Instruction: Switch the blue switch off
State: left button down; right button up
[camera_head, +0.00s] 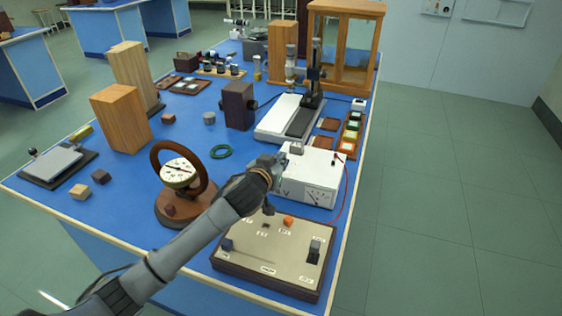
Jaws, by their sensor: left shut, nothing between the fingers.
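A beige switch panel (262,252) in a dark wooden frame lies at the front right corner of the bench. A small dark blue switch (227,244) stands up at its left side; its on or off position is too small to tell. An orange knob (288,221) and a dark grey switch (314,250) are also on the panel. My left arm crosses from the lower left. My left gripper (277,163) is shut and empty, beyond the panel beside the white meter box, apart from the blue switch. My right gripper is out of view.
The white meter box (313,178) with a red wire stands behind the panel. A round dial instrument (180,172) on a wooden base stands left of my arm. Wooden blocks (122,118) stand farther left. Clear floor lies right of the bench.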

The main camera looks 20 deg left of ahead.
pick_arm(q)
jog(key=f+b+v, duration=0.1)
jog(key=b+v, duration=0.1)
jog(key=v, duration=0.8)
jog(key=shift+s, duration=0.3)
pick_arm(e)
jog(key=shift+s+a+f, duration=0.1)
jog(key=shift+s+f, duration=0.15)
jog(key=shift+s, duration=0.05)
pick_arm(q)
jog(key=shift+d, duration=0.1)
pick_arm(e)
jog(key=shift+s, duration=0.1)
